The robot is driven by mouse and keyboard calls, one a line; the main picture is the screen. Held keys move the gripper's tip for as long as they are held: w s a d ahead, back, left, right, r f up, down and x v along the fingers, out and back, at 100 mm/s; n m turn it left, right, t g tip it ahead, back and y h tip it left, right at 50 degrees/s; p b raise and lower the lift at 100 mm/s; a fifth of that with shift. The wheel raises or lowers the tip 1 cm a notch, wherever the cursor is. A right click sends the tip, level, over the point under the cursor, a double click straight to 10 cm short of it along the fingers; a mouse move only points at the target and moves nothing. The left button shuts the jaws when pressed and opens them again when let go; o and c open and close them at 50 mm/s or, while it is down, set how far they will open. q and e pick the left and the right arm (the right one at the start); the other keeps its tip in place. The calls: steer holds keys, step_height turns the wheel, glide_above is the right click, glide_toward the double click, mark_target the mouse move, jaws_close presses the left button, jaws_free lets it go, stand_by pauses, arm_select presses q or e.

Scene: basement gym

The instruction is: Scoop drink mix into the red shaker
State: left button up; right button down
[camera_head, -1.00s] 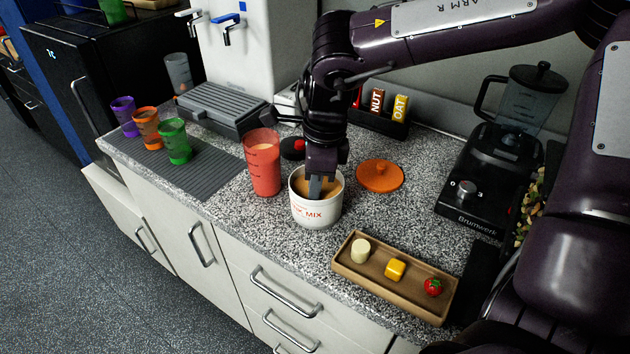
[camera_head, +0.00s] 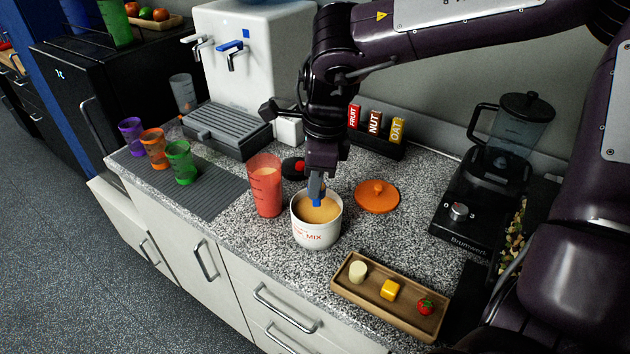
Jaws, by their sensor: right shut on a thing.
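The red shaker (camera_head: 266,193) stands upright and open on the counter, left of the tub; something tan shows inside near its top. The white tub (camera_head: 316,236) with "MIX" lettering is open, full of tan drink mix (camera_head: 322,213). My right gripper (camera_head: 317,188) points down over the tub, shut on a small blue piece, likely the scoop (camera_head: 317,203). The blue piece is at the mix's surface; I cannot tell whether it touches. The rest of the scoop is hidden. The orange lid (camera_head: 377,195) lies right of the tub. My left gripper is not in view.
Purple (camera_head: 131,137), orange (camera_head: 155,149) and green (camera_head: 181,162) cups stand on a grey mat at left. A wooden tray (camera_head: 345,286) with small foods is at the front. A blender (camera_head: 470,205) stands right; bar boxes (camera_head: 375,123) and a water dispenser (camera_head: 262,50) stand behind.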

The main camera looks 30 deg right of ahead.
mark_target(316, 205)
step_height(316, 205, up, 2)
steer(key=shift+r+p, duration=0.1)
steer(key=shift+p, duration=0.45)
step_height(316, 205, down, 9)
steer(key=b, duration=0.6)
steer(key=shift+b, duration=0.3)
